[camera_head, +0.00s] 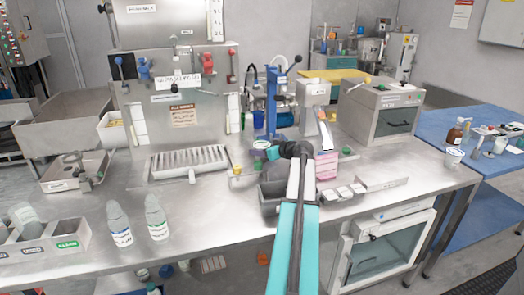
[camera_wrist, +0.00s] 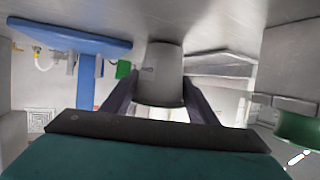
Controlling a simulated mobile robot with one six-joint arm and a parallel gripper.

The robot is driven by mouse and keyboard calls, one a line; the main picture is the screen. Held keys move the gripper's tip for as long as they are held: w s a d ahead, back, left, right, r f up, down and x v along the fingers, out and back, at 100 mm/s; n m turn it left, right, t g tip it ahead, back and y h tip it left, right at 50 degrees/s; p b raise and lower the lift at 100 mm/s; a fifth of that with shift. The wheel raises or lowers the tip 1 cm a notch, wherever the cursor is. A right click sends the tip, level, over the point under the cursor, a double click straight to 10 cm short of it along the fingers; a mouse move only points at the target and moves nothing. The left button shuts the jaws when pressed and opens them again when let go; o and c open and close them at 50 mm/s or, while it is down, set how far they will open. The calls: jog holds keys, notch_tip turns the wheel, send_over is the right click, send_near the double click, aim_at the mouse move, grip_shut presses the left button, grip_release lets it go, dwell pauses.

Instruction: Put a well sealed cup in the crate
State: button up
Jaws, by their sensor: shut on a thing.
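My gripper (camera_wrist: 160,105) is shut on a pale grey cup (camera_wrist: 161,72), which sits between its two dark fingers in the wrist view. In the head view my gripper (camera_head: 274,152) is above the right middle of the steel workbench, in front of the blue press. A small round green-and-white top (camera_head: 262,145) shows at its fingertips; I cannot tell if this is the held cup's lid. The cup's seal cannot be made out. A dark grey open box (camera_head: 270,200), possibly the crate, stands below my arm and is partly hidden by it.
A blue press (camera_head: 271,100) stands behind my gripper. A pink stack (camera_head: 327,165) and a grey machine (camera_head: 382,110) are to the right. Two bottles (camera_head: 119,223) and a labelled bin (camera_head: 68,236) stand front left.

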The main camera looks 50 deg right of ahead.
jog(key=shift+f, duration=0.1)
jog(key=o, duration=1.1)
jog(key=shift+o, duration=0.2)
jog(key=v, duration=1.2)
jog(key=shift+b, duration=0.3)
